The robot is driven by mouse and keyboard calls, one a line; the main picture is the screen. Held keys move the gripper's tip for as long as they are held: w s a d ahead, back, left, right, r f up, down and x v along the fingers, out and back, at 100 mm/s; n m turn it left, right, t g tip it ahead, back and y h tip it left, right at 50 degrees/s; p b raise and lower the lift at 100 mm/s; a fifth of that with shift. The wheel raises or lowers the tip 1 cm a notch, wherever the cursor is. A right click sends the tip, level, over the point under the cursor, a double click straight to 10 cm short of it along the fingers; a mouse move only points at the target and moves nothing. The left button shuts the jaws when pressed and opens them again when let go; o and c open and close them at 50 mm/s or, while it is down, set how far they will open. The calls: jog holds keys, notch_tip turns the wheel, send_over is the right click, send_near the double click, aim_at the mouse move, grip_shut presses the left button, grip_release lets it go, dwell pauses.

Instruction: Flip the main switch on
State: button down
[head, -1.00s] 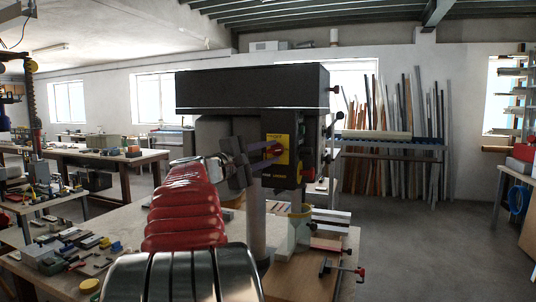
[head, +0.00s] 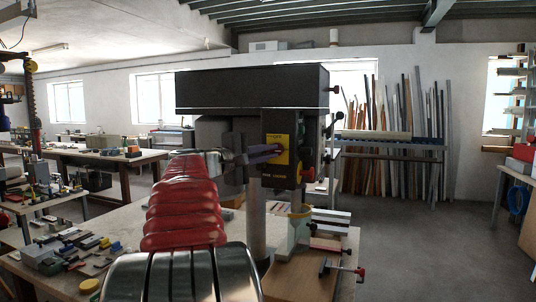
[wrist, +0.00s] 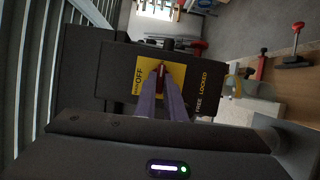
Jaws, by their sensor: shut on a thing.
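The main switch (wrist: 160,69) is a small red handle on a yellow plate (head: 284,157) on the dark front box of a drill-press-like machine (head: 250,88). In the wrist view the plate carries the word OFF beside the handle. My gripper (wrist: 161,84) has two purple fingers reaching straight to the plate, shut on the red handle with one finger on each side. In the head view my gripper (head: 277,149) comes in from the left, and its fingers cover most of the handle. The fingertips partly hide the plate's lettering in the wrist view.
A red button (head: 308,175) sits low on the machine's right side. Lettering reading FREE and LOCKED lies beside the plate. Below, a bench (head: 345,240) holds a clamp (head: 343,268) and profiles. Small parts lie on the left bench. Open floor lies to the right.

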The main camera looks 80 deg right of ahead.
jog(key=shift+f+m, duration=0.15)
jog(key=shift+m, duration=0.15)
jog(key=c, duration=1.8)
grip_release()
jog(key=shift+c, duration=0.2)
jog(key=v, duration=1.4)
